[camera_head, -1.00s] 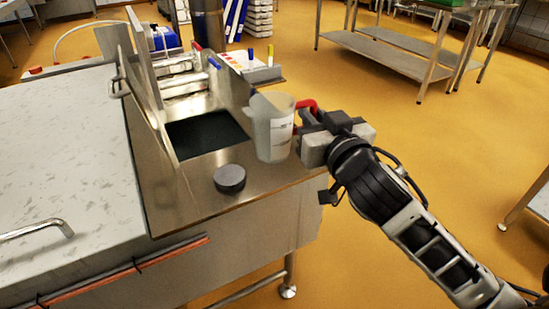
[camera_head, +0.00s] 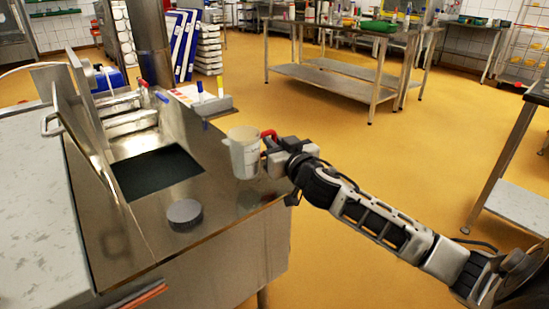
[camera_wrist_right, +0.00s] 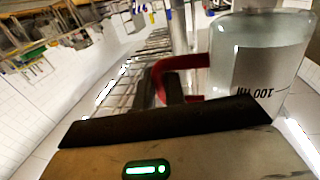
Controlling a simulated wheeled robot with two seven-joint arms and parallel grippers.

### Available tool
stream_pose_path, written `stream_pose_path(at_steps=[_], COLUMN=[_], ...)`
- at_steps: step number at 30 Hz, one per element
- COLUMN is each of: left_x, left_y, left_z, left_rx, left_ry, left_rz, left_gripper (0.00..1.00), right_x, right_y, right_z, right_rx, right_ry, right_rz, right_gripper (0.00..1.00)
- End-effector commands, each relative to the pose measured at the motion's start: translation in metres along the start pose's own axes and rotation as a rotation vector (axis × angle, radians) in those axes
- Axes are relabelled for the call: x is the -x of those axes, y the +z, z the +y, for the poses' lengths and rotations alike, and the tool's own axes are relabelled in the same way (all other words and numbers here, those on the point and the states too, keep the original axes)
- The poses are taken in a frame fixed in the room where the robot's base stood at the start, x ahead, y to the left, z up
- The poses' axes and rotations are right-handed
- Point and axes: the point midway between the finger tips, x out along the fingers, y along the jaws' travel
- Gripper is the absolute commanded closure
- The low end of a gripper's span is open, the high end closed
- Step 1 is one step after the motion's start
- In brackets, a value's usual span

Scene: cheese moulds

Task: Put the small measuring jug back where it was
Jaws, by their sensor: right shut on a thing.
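The small measuring jug (camera_head: 244,157) is a translucent, whitish jug with a red handle (camera_head: 268,135). It appears upright over the right side of the steel counter (camera_head: 235,198); I cannot tell whether its base touches the counter. My right gripper (camera_head: 267,147) comes from the right and is shut on the red handle. In the right wrist view the jug (camera_wrist_right: 260,60) shows its printed scale upside down, and the gripper's dark fingers (camera_wrist_right: 172,92) are at the handle. My left gripper is not in view.
A dark round puck (camera_head: 185,213) lies on the counter, in front of a recessed black area (camera_head: 157,172). A small holder with pens (camera_head: 212,104) stands behind the jug. The counter's right edge is close to the jug, with open yellow floor (camera_head: 345,150) beyond.

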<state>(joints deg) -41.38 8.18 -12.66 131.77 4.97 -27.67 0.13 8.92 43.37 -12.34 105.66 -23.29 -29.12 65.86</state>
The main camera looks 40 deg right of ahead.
Motion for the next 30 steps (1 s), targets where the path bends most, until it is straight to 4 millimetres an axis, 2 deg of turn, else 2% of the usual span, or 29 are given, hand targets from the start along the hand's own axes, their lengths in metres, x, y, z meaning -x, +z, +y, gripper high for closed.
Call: stream_pose_path(at_steps=[2, 7, 20, 21, 23, 30], left_x=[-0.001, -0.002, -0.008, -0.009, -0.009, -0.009], left_y=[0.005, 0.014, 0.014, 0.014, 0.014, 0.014], left_z=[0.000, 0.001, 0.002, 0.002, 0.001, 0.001], left_rx=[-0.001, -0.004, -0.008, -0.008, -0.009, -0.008], left_ry=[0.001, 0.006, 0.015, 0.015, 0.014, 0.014], left_rz=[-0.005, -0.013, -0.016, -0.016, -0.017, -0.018], left_gripper=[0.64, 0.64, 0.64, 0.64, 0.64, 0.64], right_x=[-0.005, -0.004, -0.003, -0.003, -0.003, -0.003], right_y=[0.009, 0.034, 0.039, 0.039, 0.039, 0.038], right_z=[0.004, 0.002, 0.002, 0.002, 0.002, 0.003], right_rx=[0.000, 0.000, -0.002, -0.001, -0.001, 0.000], right_ry=[0.001, -0.001, 0.000, 0.000, 0.000, 0.000], right_rz=[-0.001, -0.002, -0.001, -0.002, -0.002, -0.002], right_gripper=[1.00, 1.00, 1.00, 0.86, 0.69, 0.67])
